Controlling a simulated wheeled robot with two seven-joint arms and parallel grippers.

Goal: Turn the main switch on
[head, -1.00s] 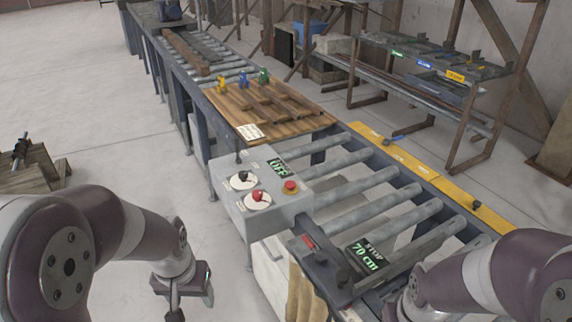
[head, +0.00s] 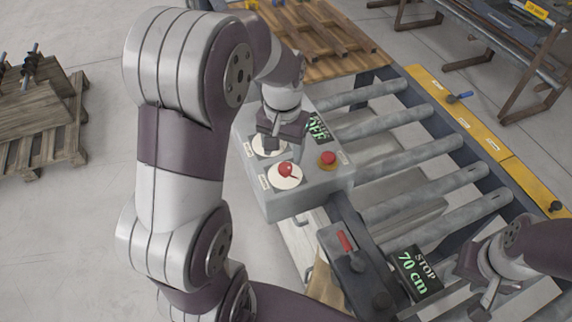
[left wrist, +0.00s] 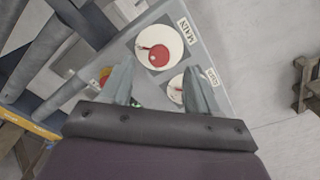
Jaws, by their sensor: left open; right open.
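The grey control box (head: 310,190) stands at the near end of the roller line. The main switch is a red knob (head: 286,170) on a white round dial; in the left wrist view, the red knob (left wrist: 159,56) sits beside a "MAIN" label. A second white dial is partly hidden behind my left gripper. The display (head: 318,128) reads "OFF". My left gripper (head: 283,152) is open and empty above the box, close to the dials, pointing down; its fingers (left wrist: 158,88) also show in the left wrist view. My right gripper (head: 484,284) is open near the rollers.
A red button on a yellow base (head: 327,158) sits on the box beside the main switch. A yellow rail (head: 475,125) runs along the rollers. Wooden pallets (head: 40,120) lie far left.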

